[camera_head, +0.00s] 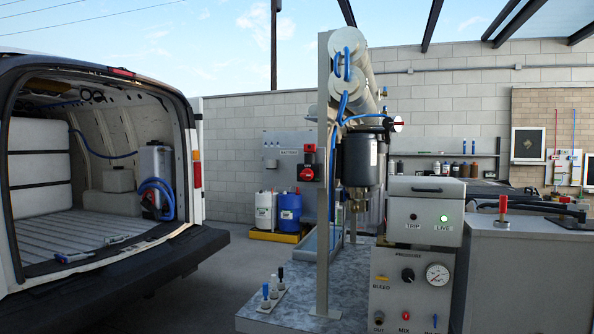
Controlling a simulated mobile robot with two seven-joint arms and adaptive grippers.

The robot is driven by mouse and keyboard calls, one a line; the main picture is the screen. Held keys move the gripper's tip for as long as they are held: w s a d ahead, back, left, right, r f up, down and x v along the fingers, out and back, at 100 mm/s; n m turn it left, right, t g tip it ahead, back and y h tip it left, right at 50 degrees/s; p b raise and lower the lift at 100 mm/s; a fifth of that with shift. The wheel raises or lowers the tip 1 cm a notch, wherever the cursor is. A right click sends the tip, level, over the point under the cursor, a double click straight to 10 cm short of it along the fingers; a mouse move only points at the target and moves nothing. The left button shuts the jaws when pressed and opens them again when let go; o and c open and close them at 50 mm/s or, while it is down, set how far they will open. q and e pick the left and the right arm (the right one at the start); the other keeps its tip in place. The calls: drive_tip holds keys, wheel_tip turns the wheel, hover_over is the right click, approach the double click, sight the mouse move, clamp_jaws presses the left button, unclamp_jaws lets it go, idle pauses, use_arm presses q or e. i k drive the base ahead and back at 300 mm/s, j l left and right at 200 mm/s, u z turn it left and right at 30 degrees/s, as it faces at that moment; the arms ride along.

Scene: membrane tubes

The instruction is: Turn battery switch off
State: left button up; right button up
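A red switch (306,173) sits on a grey wall panel (272,153), just left of the metal post. A small label beside it is too small to read surely, and its setting cannot be made out. A second red handle (503,206) stands upright on a grey cabinet (535,262) at the right, near thick black cables. I cannot tell which is the battery switch. A grey control box (424,190) has a green lamp (444,218) lit above the word LIVE, next to TRIP. Neither of my grippers is in view.
An open van (98,250) fills the left. White and blue jugs (290,208) stand on a yellow tray below the wall panel. A bench (290,300) with a post and grey tubes (352,62) takes the middle. Paved floor between van and bench is clear.

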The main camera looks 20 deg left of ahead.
sight(307, 173)
drive_tip(key=i+l+u, duration=0.15)
drive_tip(key=i+l, duration=0.15)
drive_tip(key=i+l+u, duration=0.1)
drive_tip(key=i+l, duration=0.2)
drive_tip(key=i+l+u, duration=0.15)
drive_tip(key=l, duration=0.35)
drive_tip(key=i+l+u, duration=0.15)
drive_tip(key=i+l, duration=0.2)
drive_tip(key=l, duration=0.1)
